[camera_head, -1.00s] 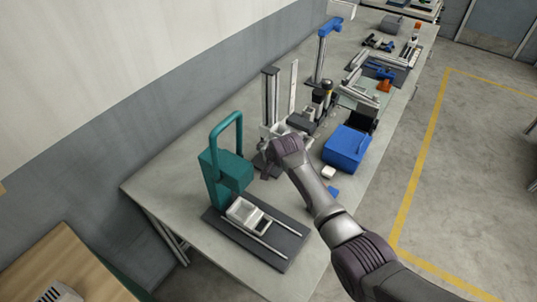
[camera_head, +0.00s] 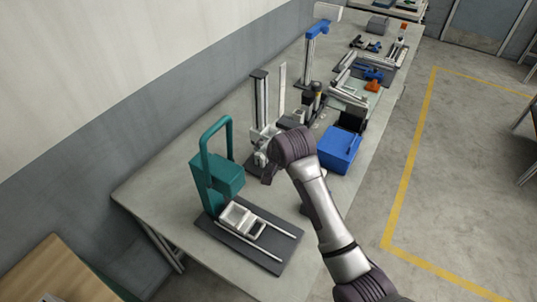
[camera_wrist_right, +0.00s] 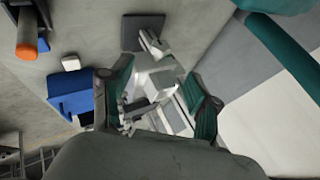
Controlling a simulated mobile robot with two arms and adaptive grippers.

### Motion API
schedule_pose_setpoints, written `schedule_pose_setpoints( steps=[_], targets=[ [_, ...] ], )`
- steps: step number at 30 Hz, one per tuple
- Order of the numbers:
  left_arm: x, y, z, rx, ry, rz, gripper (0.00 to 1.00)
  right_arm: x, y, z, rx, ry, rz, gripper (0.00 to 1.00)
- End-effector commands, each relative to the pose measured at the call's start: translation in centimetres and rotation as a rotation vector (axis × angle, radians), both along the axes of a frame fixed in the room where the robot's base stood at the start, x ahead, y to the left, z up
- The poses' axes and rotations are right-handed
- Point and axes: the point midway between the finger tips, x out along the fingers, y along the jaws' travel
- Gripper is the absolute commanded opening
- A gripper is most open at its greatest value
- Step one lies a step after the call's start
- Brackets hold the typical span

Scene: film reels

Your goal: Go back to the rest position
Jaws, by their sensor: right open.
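My right arm reaches in from the bottom right of the head view. Its gripper (camera_head: 267,172) is mostly hidden behind its own wrist, just right of the teal press (camera_head: 222,178). In the right wrist view the two fingers of this gripper (camera_wrist_right: 160,92) are spread apart with nothing held between them. Beyond them are a grey-white fixture (camera_wrist_right: 158,75) and the bench top. My left gripper is not in view.
The bench (camera_head: 150,190) runs along the wall. It carries the teal press, a dark upright post (camera_head: 260,98), a blue box (camera_head: 339,148) and a blue stand (camera_head: 308,60). The floor (camera_head: 450,170) to the right is clear around a yellow line.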

Motion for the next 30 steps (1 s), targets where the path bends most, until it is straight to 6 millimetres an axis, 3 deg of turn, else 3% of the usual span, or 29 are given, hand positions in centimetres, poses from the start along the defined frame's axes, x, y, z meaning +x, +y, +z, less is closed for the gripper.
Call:
schedule_pose_setpoints(
  steps=[14,17,20,24,27,30],
  targets=[
    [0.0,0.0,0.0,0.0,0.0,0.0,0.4,-0.1,-0.1,-0.1,-0.002,0.002,0.001,0.61],
    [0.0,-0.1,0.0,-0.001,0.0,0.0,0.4,-1.3,-0.9,-1.2,-0.021,0.012,0.019,0.61],
    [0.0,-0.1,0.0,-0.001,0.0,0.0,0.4,-4.6,-3.0,-3.7,-0.078,0.036,0.074,0.61],
    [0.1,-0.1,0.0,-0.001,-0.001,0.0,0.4,-12.5,-7.7,-7.6,-0.213,0.082,0.216,0.61],
    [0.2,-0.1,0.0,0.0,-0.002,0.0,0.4,-17.8,-10.5,-8.9,-0.305,0.11,0.321,0.61],
    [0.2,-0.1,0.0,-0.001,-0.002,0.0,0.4,-21.8,-12.4,-9.4,-0.376,0.133,0.407,0.61]
  ],
)
